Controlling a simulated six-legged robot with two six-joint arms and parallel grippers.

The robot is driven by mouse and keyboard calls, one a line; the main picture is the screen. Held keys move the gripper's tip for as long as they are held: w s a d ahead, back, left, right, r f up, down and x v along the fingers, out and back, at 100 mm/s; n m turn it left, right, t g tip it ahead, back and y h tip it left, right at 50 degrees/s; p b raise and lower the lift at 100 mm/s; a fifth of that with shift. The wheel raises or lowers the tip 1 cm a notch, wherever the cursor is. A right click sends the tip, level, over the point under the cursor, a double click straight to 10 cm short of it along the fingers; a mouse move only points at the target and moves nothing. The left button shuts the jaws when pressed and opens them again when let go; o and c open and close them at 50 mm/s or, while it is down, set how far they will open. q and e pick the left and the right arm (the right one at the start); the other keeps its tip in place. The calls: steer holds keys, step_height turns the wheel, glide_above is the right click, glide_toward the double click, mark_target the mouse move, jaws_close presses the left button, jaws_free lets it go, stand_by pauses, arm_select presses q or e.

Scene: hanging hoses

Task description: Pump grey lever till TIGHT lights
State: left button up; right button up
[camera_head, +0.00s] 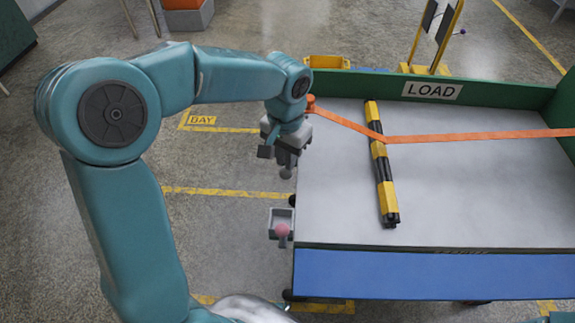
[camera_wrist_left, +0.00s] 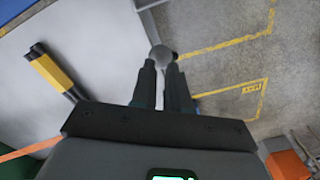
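My left gripper (camera_head: 286,163) points down beside the left edge of the load bed. A grey round knob (camera_head: 286,173), seemingly the grey lever's end, sits right at its fingertips. In the left wrist view the two dark fingers (camera_wrist_left: 161,68) are close together, with the grey knob (camera_wrist_left: 161,55) between their tips; the fingers look shut on it. The lever's shaft is hidden. An orange strap (camera_head: 450,137) runs from an orange-topped post (camera_head: 310,101) across the bed. No TIGHT light can be made out. My right gripper is not in view.
A pink-knobbed lever (camera_head: 282,231) stands at a small grey box (camera_head: 275,218) on the bed's left edge. A yellow-and-black bar (camera_head: 380,160) lies under the strap. A green board marked LOAD (camera_head: 432,90) backs the bed (camera_head: 330,200). Floor left of the bed is open.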

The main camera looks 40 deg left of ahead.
mark_target(286, 178)
arm_select(q)
steer(key=shift+s+d+f+b, duration=0.15)
steer(key=shift+s+f+b, duration=0.1)
steer(key=shift+f+b, duration=0.5)
steer(key=shift+s+d+f+b, duration=0.2)
steer(key=shift+f+b, duration=0.4)
steer(key=shift+f, duration=0.2)
steer(key=shift+s+d+f+b, duration=0.1)
steer(key=shift+s+f+b, duration=0.15)
steer(key=shift+f+b, duration=0.5)
steer(key=shift+s+d+f+b, duration=0.1)
steer(key=shift+s+f+b, duration=0.1)
steer(key=shift+f+b, duration=0.5)
steer(key=shift+s+d+f+b, duration=0.1)
steer(key=shift+s+f+b, duration=0.05)
steer(key=shift+f+b, duration=0.55)
steer(key=shift+f, duration=0.2)
